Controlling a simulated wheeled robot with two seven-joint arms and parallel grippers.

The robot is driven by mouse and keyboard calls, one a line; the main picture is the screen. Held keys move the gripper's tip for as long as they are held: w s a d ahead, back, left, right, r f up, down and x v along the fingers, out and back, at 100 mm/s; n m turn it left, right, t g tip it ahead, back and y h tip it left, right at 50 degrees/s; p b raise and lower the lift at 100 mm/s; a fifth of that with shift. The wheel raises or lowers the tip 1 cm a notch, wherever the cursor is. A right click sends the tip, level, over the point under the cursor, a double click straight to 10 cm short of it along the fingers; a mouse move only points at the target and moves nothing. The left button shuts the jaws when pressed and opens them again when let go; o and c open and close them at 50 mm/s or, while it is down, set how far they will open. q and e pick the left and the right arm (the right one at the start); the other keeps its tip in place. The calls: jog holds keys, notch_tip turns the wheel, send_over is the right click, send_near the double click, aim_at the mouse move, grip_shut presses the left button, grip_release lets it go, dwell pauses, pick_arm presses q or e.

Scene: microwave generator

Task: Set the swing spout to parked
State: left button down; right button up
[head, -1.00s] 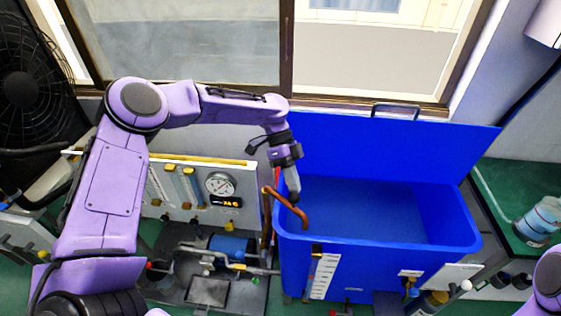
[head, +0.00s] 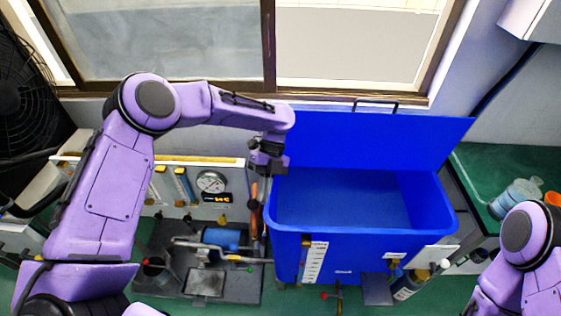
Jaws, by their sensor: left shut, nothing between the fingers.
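The swing spout is a copper-brown pipe (head: 254,197) at the left end of the open blue tank (head: 345,245). Its visible part stands just outside the tank's left rim, and no part of it shows over the tank opening. Its upper end is partly hidden by my left gripper. My left gripper (head: 266,172) is shut with nothing held, right above and beside the spout at the tank's back left corner. Its fingertips are hard to make out, so I cannot tell whether they touch the pipe. My right gripper is out of view.
A panel with a round gauge (head: 211,182) stands left of the spout. A pump unit (head: 220,239) sits below it. The tank's raised lid (head: 370,140) stands behind the opening. The tank's inside is clear.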

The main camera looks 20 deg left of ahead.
pick_arm(q)
jog(key=shift+s+a+m+y, duration=0.2)
jog(key=shift+a+m+y, duration=0.1)
jog(key=shift+m, duration=0.1)
dwell(0.3)
jog(key=b+v, duration=0.1)
jog(key=v, duration=0.9)
jog(key=shift+r, duration=0.2)
jog(key=shift+w, duration=0.1)
